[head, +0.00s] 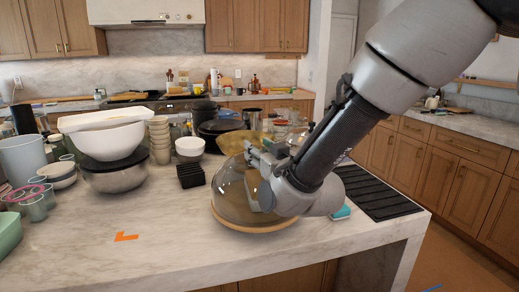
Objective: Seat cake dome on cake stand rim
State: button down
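The clear glass cake dome (232,196) is near the front of the marble island, right of centre. Below it is a round, light wooden cake stand (250,229), with its front rim visible. I cannot tell whether the dome's edge rests on the rim or is slightly off it. My gripper (258,178) comes in from the upper right, at the right side of the dome, overlapping it in the picture. My gripper and arm hide the dome's right part. Whether the fingers are closed on the dome does not show clearly.
A yellowish translucent piece (236,142) shows behind the dome's top. Black ribbed mats (378,192) lie to the right, a teal item (342,211) beside my wrist. Bowls (114,172), stacked cups (159,140) and black coasters (190,175) stand left. The front-left counter is clear around orange tape (125,237).

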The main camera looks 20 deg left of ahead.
jog(key=c, duration=0.8)
grip_release()
jog(key=shift+s, duration=0.1)
jog(key=v, duration=1.2)
